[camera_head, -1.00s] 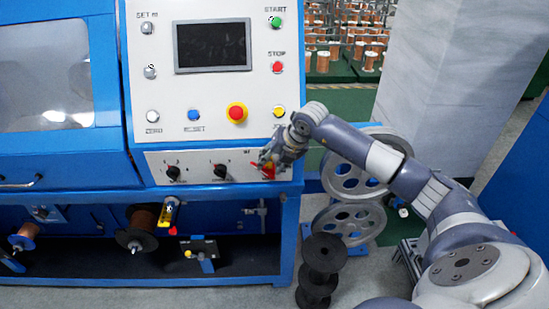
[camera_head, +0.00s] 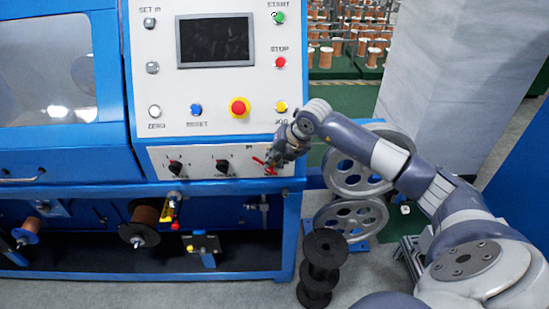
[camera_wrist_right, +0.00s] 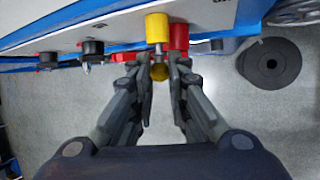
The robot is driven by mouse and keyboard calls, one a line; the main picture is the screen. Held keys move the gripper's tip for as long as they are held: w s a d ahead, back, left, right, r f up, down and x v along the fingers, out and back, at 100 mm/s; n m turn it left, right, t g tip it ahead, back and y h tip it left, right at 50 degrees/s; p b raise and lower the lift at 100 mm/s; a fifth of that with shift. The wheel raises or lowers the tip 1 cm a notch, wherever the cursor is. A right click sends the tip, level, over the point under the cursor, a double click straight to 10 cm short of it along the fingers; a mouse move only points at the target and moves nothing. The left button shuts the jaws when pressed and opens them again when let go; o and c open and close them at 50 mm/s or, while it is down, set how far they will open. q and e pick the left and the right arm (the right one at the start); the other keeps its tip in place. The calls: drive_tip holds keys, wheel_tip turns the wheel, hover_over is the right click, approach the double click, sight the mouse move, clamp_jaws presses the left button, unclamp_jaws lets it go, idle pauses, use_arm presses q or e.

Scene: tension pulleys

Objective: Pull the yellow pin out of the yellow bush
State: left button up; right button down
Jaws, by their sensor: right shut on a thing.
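The yellow bush (camera_wrist_right: 157,27) shows as a short yellow cylinder at the top middle of the right wrist view, by the machine's front panel. A yellow pin head (camera_wrist_right: 160,72) shows just below it, with a short grey shaft between the two. My right gripper (camera_wrist_right: 160,75) is shut on the yellow pin, one finger on each side of its head. I cannot tell how much of the shaft is inside the bush. In the head view, my right gripper (camera_head: 271,163) is at the right end of the lower panel strip and hides the pin. My left gripper is not in view.
Red parts (camera_wrist_right: 178,36) sit close beside the bush. Black knobs (camera_head: 176,168) line the strip to the left. Below right are a black spool (camera_head: 322,255) and grey pulley wheels (camera_head: 352,217). Open floor shows beneath the gripper.

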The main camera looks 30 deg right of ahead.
drive_tip(key=shift+s+a, duration=0.35)
drive_tip(key=shift+s, duration=0.25)
drive_tip(key=shift+s+a, duration=0.3)
drive_tip(key=shift+s, duration=0.25)
idle(0.4)
drive_tip(key=shift+s+a, duration=0.1)
drive_tip(key=shift+s+a+b, duration=0.15)
drive_tip(key=shift+s+b, duration=0.1)
drive_tip(key=shift+b, duration=0.05)
drive_tip(key=shift+s+a, duration=0.1)
drive_tip(key=shift+s+a+b, duration=0.25)
drive_tip(key=shift+s+a, duration=0.25)
drive_tip(key=shift+s, duration=0.3)
drive_tip(key=shift+s+a+b, duration=0.25)
drive_tip(key=shift+s+a, duration=0.2)
drive_tip(key=shift+s, duration=0.35)
